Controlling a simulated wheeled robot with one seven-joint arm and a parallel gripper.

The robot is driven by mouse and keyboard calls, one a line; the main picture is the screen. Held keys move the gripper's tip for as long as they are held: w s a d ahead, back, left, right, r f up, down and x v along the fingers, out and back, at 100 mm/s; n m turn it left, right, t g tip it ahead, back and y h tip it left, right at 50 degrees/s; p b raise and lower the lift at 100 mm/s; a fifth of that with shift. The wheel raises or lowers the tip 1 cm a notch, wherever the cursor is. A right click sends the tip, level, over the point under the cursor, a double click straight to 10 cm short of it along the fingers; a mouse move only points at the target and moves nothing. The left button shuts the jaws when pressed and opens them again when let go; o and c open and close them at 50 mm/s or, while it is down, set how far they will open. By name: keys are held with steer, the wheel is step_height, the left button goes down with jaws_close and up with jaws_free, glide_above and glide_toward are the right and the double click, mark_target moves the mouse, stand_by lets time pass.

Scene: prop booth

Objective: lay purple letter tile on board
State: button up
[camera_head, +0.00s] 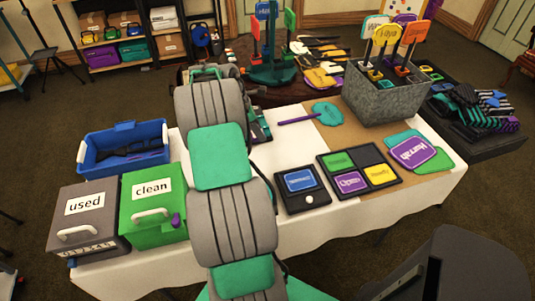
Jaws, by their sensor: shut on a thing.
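A purple tile with pale lettering (350,183) lies in the lower-left compartment of a black four-part tray (368,150) on the white-covered table. A green tile (339,160) lies above it and a yellow one (380,174) to its right. The tray's upper-right compartment looks dark and empty. Left of the tray is a smaller black board (312,200) with a blue lettered tile (300,180) on it. My arm rises through the middle of the view. I cannot make out my gripper or anything in it; the arm's own links may hide it.
A green "clean" box (152,208), a grey "used" box (86,222) and a blue bin (123,146) stand at left. A metal planter of signs (386,100) stands behind the tray. A purple sign (413,153) lies right. A teal paddle (326,113) lies on the brown mat (343,138).

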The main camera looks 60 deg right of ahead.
glide_above(272, 156)
steer(key=w+a, duration=0.1)
step_height(272, 156, down, 5)
steer(key=shift+a+f, duration=0.1)
step_height(272, 156, down, 3)
steer(key=shift+r, duration=0.1)
steer(key=shift+f, duration=0.25)
steer(key=o, duration=1.3)
